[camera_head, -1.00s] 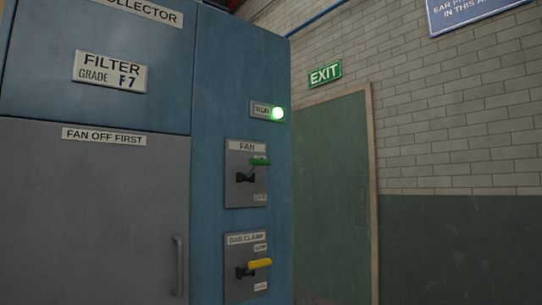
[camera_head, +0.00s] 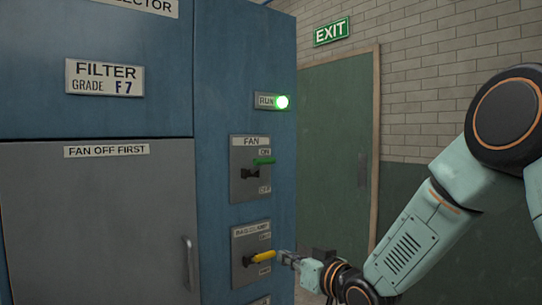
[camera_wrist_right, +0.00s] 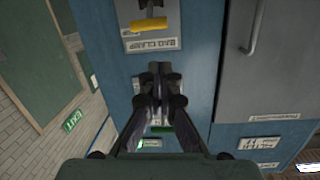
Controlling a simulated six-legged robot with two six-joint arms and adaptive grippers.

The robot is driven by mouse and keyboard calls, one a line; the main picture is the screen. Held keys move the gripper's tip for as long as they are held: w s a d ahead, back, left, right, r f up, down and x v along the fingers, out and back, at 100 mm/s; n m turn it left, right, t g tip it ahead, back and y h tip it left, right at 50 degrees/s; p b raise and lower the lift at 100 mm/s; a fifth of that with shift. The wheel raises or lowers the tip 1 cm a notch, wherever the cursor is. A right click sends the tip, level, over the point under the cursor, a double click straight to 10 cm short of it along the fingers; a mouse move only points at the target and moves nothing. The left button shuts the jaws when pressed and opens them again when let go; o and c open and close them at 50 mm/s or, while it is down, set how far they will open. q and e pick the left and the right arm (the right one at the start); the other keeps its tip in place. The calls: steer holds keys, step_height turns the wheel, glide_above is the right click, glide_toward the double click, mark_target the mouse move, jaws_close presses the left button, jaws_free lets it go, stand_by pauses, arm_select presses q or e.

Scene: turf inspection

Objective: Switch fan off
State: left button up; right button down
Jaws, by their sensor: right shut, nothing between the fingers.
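The fan switch plate (camera_head: 237,188) is on the blue cabinet's side, with its green-handled lever (camera_head: 264,161) up beside the ON label. The green handle also shows in the right wrist view (camera_wrist_right: 163,129), partly hidden behind my fingers. The green RUN lamp (camera_head: 282,102) above it is lit. Below is the bag clamp plate (camera_head: 239,277) with a yellow handle (camera_head: 262,256), also in the right wrist view (camera_wrist_right: 149,25). My right gripper (camera_head: 284,257) is shut and empty, low and right of the fan lever in the head view; in the wrist view its fingertips (camera_wrist_right: 160,70) are apart from the yellow handle.
A grey cabinet door (camera_head: 95,225) with a vertical pull handle (camera_head: 188,262) is left of the switches. A green door (camera_head: 333,140) under an EXIT sign (camera_head: 331,32) stands behind on the right. The space in front of the fan plate looks clear.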

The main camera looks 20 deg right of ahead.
arm_select(q)
step_height(320, 180, up, 4)
steer(key=p, duration=0.3)
arm_select(e)
step_height(320, 180, up, 24)
steer(key=w+d+n+t+y, duration=0.1)
steer(key=d+n+t+y, duration=0.1)
steer(key=t, duration=0.2)
steer(key=shift+f+y, duration=0.25)
steer(key=shift+y, duration=0.05)
step_height(320, 180, up, 2)
steer(key=r+p, duration=0.1)
steer(key=p, duration=0.1)
glide_above(257, 167)
steer(key=s+d, duration=0.2)
steer(key=s, duration=0.3)
arm_select(q)
step_height(257, 167, up, 2)
steer(key=shift+r, duration=0.1)
arm_select(e)
steer(key=f, duration=0.4)
steer(key=shift+w+d+f, duration=0.1)
steer(key=shift+w+f, duration=0.1)
steer(key=shift+w, duration=0.15)
steer(key=shift+s+r, duration=0.1)
steer(key=shift+s, duration=0.05)
arm_select(q)
steer(key=shift+s, duration=0.1)
